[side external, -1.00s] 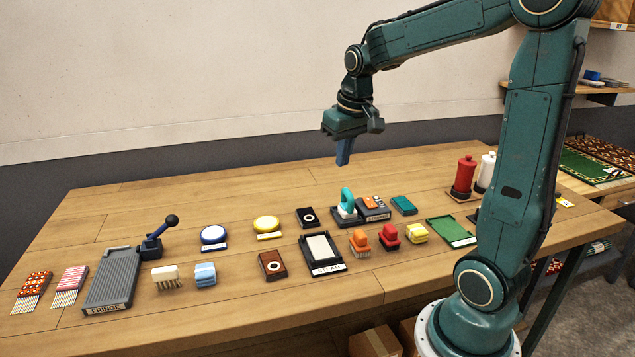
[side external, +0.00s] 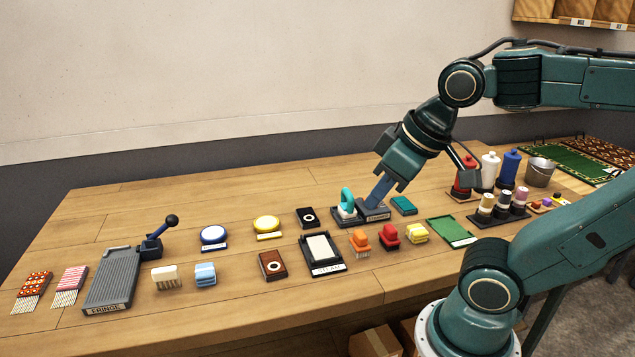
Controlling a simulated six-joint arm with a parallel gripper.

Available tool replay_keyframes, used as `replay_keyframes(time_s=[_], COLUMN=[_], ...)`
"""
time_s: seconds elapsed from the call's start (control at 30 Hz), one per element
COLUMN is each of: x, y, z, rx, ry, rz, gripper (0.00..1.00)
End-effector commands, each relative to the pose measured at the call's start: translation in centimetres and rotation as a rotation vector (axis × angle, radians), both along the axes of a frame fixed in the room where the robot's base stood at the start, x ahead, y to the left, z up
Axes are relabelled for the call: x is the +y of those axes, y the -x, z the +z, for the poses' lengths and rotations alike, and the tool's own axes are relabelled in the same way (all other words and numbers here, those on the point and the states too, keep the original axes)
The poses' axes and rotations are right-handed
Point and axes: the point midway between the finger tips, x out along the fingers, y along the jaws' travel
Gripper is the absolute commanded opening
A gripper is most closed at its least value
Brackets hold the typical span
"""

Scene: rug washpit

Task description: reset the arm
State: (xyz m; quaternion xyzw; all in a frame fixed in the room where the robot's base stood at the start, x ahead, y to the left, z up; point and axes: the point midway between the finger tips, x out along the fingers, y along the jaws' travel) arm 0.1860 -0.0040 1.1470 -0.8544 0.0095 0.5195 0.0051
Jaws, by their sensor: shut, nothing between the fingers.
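My gripper (side external: 376,198) is shut with nothing between its fingers. It tilts down and to the left, over the right half of the table (side external: 140,222). Its blue fingertips overlap a dark labelled block (side external: 375,214) in the picture; I cannot tell whether they touch it. The fingers hide part of that block's top.
Brushes, including a red one (side external: 389,234), and a tray with a white pad (side external: 321,250) lie in front. Bottles, including a blue one (side external: 509,168), a spool rack (side external: 502,207) and a metal bucket (side external: 540,172) stand right. The grey fringe board (side external: 112,280) lies left. The back left is clear.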

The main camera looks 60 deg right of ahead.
Motion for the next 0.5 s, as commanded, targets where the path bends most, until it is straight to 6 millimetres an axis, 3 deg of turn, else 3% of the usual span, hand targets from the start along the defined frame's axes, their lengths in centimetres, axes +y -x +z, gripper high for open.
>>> replay_keyframes(time_s=[0.5], x=[0.46], y=[0.77], z=[-0.28], rx=[-0.013], ry=[-0.001], rz=[0.022], gripper=[0.00])
